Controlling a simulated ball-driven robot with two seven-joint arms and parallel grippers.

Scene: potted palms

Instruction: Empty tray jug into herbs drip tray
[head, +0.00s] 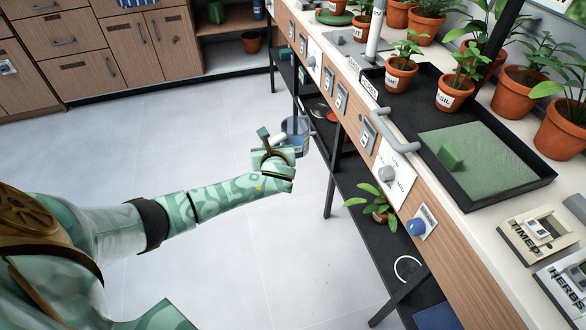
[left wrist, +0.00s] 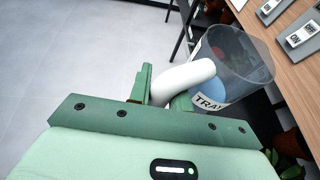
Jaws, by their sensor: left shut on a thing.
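The tray jug (left wrist: 240,65) is a clear grey cup with a white handle (left wrist: 190,76) and a label partly reading "TRA". A blue patch shows inside it; I cannot tell its level. My left gripper (left wrist: 163,92) is shut on the handle. In the head view my left gripper (head: 276,154) holds the jug (head: 299,133) over the floor, beside the bench and below its top. A black tray (head: 505,195) with a green mat (head: 485,165) and labelled herb pots stands on the bench top at the right; I take it as the herbs drip tray. My right gripper is not in view.
The bench front (head: 445,235) carries a grey tap-like pipe (head: 395,130), knobs and switches. A lower black shelf holds a potted plant (head: 378,208). A green block (head: 449,157) lies on the mat. Boxes marked "TIMED" (head: 540,235) and "HERBS" (head: 568,285) sit nearby. Floor left is clear.

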